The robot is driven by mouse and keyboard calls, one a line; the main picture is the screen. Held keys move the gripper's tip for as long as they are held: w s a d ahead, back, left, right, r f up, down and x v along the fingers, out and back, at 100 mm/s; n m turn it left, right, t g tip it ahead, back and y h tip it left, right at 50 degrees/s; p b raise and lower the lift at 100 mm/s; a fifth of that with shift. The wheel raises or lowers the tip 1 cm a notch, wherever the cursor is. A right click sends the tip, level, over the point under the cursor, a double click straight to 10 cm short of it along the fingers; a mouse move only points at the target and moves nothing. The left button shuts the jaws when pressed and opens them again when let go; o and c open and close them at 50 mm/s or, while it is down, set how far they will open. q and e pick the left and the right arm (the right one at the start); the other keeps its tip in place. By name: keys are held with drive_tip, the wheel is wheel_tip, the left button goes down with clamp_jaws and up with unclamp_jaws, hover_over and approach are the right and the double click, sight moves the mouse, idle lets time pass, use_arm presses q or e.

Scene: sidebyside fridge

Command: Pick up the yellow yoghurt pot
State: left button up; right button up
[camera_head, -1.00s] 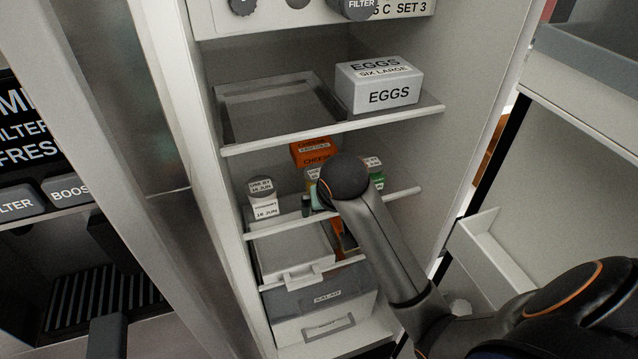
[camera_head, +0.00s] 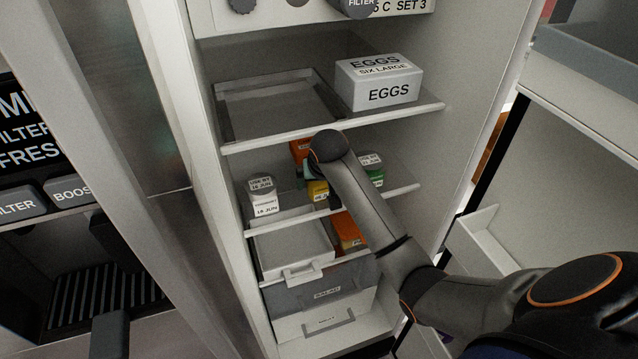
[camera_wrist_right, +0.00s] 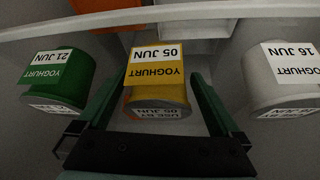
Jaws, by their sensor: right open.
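The yellow yoghurt pot (camera_head: 318,190) stands on the fridge's middle shelf, partly covered by my right arm in the head view. In the right wrist view the yellow pot (camera_wrist_right: 158,88) has a white label reading 05 JUN. My right gripper (camera_wrist_right: 155,84) is open, with its two green fingers on either side of the pot. A gap shows between each finger and the pot. In the head view the gripper is mostly hidden behind my wrist. My left gripper is not in view.
A white pot (camera_head: 263,197) stands left of the yellow one, and a green pot (camera_head: 371,168) right of it. An orange cheese box (camera_head: 300,151) is behind. The shelf above holds an egg box (camera_head: 379,83). A white tray (camera_head: 292,246) and drawers are below.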

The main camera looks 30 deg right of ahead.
drive_tip(key=shift+w+f, duration=0.15)
drive_tip(key=shift+f, duration=0.1)
drive_tip(key=shift+c, duration=0.2)
drive_tip(key=c, duration=1.3)
drive_tip(key=shift+r, duration=0.1)
